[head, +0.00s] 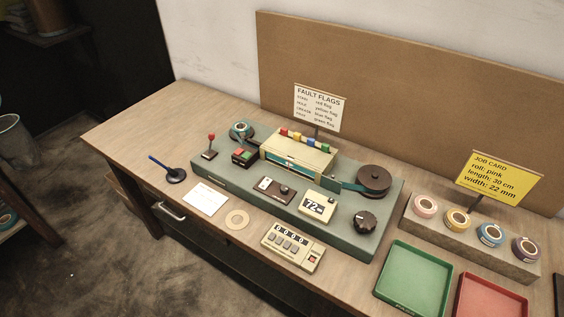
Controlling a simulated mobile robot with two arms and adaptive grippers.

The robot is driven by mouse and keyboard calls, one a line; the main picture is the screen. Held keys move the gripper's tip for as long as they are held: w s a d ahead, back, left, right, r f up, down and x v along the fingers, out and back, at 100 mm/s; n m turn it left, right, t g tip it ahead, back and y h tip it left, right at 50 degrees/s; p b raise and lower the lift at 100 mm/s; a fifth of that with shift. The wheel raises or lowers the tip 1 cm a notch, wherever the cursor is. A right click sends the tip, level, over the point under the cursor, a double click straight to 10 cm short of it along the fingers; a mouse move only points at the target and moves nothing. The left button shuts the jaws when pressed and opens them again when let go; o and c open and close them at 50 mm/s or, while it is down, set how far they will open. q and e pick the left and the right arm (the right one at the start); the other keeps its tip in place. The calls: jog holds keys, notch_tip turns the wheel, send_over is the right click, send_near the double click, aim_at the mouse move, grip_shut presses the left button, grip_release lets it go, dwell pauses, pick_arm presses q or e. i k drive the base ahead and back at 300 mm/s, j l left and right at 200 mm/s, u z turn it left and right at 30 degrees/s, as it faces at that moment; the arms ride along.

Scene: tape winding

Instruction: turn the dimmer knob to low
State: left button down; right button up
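A round black knob (364,221) with pale marks around it sits at the right front of the green tape machine (340,238). I cannot read its setting or any label, so I cannot tell if it is the dimmer. A small dark panel (274,190) with a pale switch and a small round control is left of it on the machine. Neither of my grippers is in view.
The machine carries a display (317,206) reading 72, a red-tipped lever (210,146) and a dark reel (373,181). A counter box (292,247) stands in front. Green (379,291) and red (461,304) trays and several tape rolls are at right.

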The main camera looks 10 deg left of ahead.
aim_at(284, 189)
jog(key=k+l+u, duration=0.15)
jog(key=l+u, duration=0.15)
jog(key=u, duration=0.2)
jog(key=k+l+u, duration=0.2)
jog(key=u, duration=0.25)
